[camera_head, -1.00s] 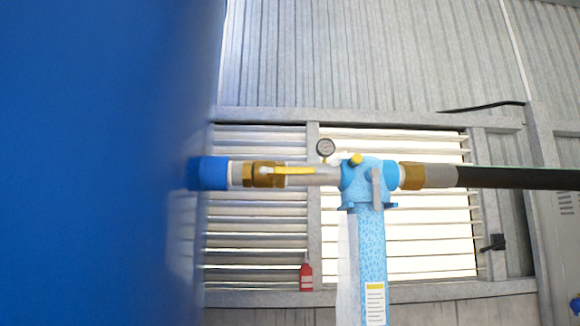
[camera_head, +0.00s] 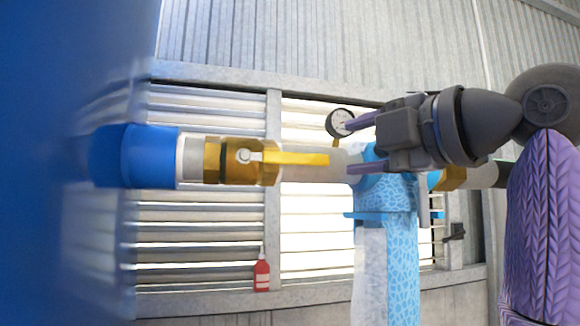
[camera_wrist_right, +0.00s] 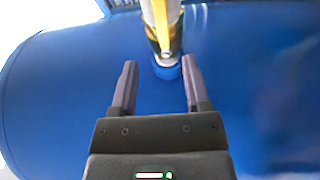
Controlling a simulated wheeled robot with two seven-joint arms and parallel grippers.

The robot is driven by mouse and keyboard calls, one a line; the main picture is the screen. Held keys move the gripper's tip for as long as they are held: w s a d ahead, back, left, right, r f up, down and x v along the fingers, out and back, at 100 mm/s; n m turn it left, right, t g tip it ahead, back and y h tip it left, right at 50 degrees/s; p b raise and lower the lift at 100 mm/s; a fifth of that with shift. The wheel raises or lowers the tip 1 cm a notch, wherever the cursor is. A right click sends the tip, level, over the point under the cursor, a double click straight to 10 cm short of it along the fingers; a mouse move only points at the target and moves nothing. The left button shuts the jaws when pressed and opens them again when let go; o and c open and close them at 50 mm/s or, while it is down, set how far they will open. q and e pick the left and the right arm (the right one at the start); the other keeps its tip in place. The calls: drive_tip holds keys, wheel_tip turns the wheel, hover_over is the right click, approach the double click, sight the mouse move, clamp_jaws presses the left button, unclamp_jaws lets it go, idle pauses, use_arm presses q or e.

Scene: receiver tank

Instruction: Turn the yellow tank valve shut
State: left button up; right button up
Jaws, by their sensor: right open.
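The yellow valve handle (camera_head: 300,158) lies along the grey pipe, pointing right from the brass valve body (camera_head: 228,160) beside the blue tank. My right gripper (camera_head: 346,149) comes in from the right, open and empty, its fingertips just right of the handle's free end. One finger is above the handle's line and one below. In the right wrist view, the two fingers (camera_wrist_right: 158,63) are spread apart, and the yellow handle (camera_wrist_right: 160,15) shows beyond them near the top, not between them. My left gripper is not in view.
The big blue tank (camera_head: 60,240) fills the left side. A pressure gauge (camera_head: 340,122) stands on the pipe behind my upper finger. A light blue filter housing (camera_head: 388,250) hangs below my right gripper. A red bottle (camera_head: 261,274) stands on the ledge behind.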

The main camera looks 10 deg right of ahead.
sight(304, 157)
drive_tip(key=p+x, duration=0.4)
drive_tip(key=x, duration=0.4)
drive_tip(key=shift+w+a+r, duration=0.1)
drive_tip(key=shift+a, duration=0.15)
drive_tip(key=shift+w, duration=0.2)
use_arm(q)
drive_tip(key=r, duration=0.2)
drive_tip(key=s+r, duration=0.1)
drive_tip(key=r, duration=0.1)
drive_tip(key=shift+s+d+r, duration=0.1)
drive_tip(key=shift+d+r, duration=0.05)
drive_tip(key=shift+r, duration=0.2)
use_arm(e)
drive_tip(key=shift+s+d, duration=0.1)
drive_tip(key=shift+s, duration=0.05)
drive_tip(key=c, duration=0.5)
clamp_jaws()
